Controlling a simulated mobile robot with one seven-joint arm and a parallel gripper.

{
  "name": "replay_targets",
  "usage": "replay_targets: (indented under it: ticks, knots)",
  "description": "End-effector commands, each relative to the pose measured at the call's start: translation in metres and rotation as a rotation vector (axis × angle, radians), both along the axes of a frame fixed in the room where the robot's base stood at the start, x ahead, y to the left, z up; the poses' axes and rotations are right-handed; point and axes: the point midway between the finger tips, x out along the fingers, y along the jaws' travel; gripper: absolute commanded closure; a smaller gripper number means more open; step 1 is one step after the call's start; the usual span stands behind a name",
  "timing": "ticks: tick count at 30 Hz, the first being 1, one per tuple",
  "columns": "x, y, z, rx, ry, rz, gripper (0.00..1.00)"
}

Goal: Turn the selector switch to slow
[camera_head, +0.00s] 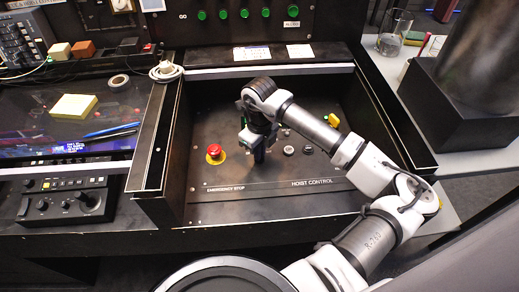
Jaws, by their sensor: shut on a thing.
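The hoist control panel (230,187) lies in a black recessed tray at the centre of the view. My gripper (259,157) reaches down to this panel, right of the red emergency stop button (214,151). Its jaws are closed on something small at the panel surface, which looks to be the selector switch. The gripper's body hides the switch, so its knob, its position and its slow marking cannot be made out.
Two small dark round controls (290,150) sit right of my gripper, and a yellow control (334,120) lies beyond my forearm. The tray's raised walls (158,140) enclose the panel. A glass beaker (394,33) stands at the upper right.

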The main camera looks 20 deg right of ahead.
Motion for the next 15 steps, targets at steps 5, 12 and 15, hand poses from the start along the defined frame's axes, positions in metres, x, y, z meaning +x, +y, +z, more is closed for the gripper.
replay_targets:
  ticks: [5,12,15]
  knots:
    - [0.0001,0.0,-0.0018,-0.001,0.0,-0.037,1.0]
    - [0.0002,-0.0003,-0.0045,-0.004,-0.001,-0.178,1.0]
    - [0.0002,-0.0004,-0.0051,-0.005,-0.001,-0.261,1.0]
